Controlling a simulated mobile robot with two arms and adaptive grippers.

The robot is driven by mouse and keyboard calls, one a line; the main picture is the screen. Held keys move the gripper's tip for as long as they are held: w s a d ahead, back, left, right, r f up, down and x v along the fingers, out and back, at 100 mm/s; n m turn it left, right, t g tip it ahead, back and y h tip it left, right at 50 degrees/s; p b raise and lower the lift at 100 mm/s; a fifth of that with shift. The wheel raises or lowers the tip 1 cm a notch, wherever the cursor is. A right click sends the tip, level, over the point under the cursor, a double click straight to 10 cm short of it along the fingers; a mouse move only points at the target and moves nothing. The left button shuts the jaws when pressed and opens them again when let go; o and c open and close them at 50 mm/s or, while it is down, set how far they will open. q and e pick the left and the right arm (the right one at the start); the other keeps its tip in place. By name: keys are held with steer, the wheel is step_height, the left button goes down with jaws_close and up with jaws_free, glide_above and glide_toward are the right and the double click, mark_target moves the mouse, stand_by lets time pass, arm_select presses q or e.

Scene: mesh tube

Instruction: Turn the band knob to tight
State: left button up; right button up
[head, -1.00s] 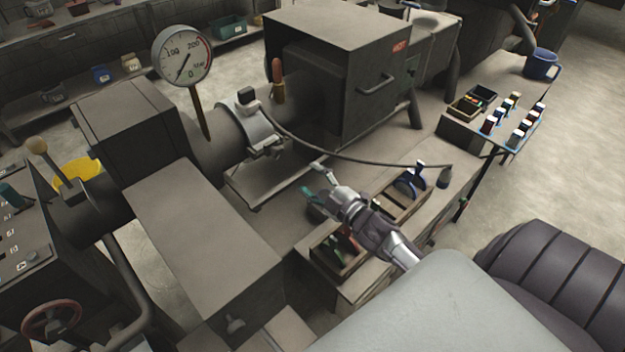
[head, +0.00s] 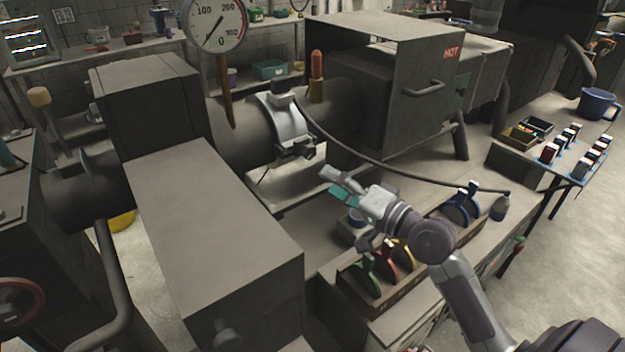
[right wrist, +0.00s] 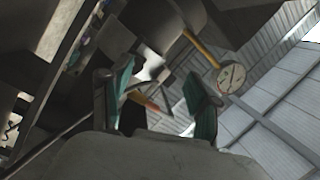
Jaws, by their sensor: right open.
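A silver band (head: 284,120) wraps the dark horizontal tube left of the boxy housing. A black block sits on top of the band, and a dark clamp (head: 300,150) sits at its lower front. I cannot make out the knob's shape or setting there. My right gripper (head: 337,183) is open and empty, below and right of the clamp and apart from it. Its teal finger pads point up-left toward the band. In the right wrist view the open fingers (right wrist: 158,97) frame a pale part and an orange-tipped piece beyond. My left gripper is not in view.
A round gauge (head: 214,24) stands on a stem left of the band. A hose (head: 400,174) runs from the band across the bench above the gripper. A tray (head: 350,286) with coloured tools lies beneath my right arm. A blue mug (head: 596,104) stands at the far right.

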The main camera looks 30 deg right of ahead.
mark_target(311, 153)
steer(key=w+n+h, duration=0.1)
steer(key=w+n, duration=0.2)
steer(key=w+d+n+h, duration=0.1)
steer(key=w+n, duration=0.2)
steer(key=w, duration=0.1)
steer(key=w+d+n+h, duration=0.1)
steer(key=w+n, duration=0.2)
steer(key=w, duration=0.1)
steer(key=shift+w+f+t+h, duration=0.25)
steer(key=shift+f+t+h, duration=0.05)
steer(key=shift+f, duration=0.1)
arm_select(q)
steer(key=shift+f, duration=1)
arm_select(e)
steer(key=shift+w+a+f, duration=0.1)
steer(key=shift+w+a, duration=0.1)
steer(key=shift+w, duration=0.5)
steer(key=shift+c, duration=0.3)
steer(key=c, duration=1.1)
